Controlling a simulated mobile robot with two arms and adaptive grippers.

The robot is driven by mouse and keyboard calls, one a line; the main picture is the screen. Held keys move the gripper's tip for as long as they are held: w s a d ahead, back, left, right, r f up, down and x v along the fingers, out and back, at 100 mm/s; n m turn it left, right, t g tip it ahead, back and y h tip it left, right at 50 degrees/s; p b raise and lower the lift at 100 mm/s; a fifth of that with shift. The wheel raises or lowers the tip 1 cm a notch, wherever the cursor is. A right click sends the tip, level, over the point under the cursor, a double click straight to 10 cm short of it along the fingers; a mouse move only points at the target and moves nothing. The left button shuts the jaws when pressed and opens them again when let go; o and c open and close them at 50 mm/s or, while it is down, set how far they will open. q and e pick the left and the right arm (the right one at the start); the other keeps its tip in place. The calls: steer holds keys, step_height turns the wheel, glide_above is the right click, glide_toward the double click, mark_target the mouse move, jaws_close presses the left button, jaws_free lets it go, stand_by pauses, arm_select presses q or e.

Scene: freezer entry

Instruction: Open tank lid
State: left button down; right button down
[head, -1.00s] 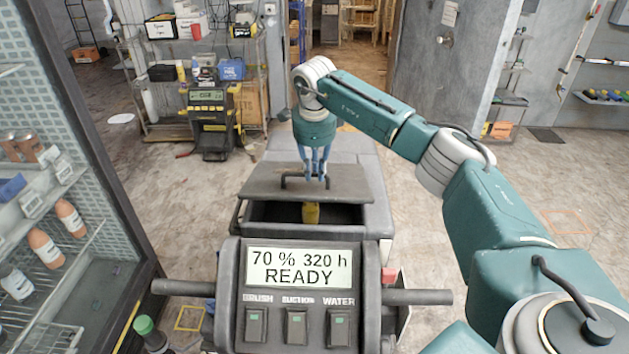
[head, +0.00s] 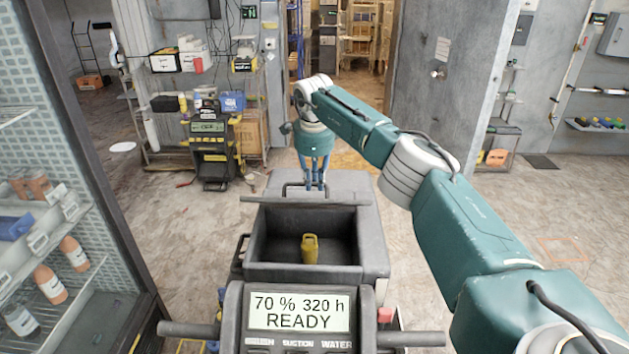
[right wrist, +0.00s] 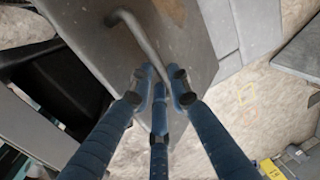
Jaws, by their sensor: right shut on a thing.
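The tank lid (head: 270,200) of the grey floor machine stands raised at the back of the tank and shows nearly edge-on in the head view. Its dark bar handle (head: 288,188) sticks out behind it. My right gripper (head: 315,183) is behind the lid, shut on the handle. In the right wrist view, its blue fingers (right wrist: 160,88) close around one end of the handle (right wrist: 140,38), against the lid's grey face (right wrist: 185,30). The tank (head: 360,272) is open in front, with a yellow bottle-like float (head: 310,249) inside. My left gripper is out of view.
The control panel (head: 298,310) reads 70 %, 320 h, READY, with a handlebar (head: 410,339) beside it. A glass-sided shelf with bottles (head: 60,270) stands close on the left. A storage rack (head: 205,100) is behind. The floor to the right is mostly clear.

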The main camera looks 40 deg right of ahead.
steer(key=shift+d+f, duration=0.1)
steer(key=shift+d, duration=0.05)
steer(key=c, duration=1.8)
jaws_free()
steer(key=shift+w, duration=0.1)
steer(key=shift+o, duration=0.9)
steer(key=shift+w+d+f, duration=0.15)
steer(key=shift+w+f, duration=0.15)
steer(key=shift+w, duration=0.05)
steer(key=shift+s+r, duration=0.1)
steer(key=shift+s, duration=0.05)
steer(key=shift+r, duration=0.15)
steer(key=v, duration=1.1)
steer(key=shift+r, duration=0.3)
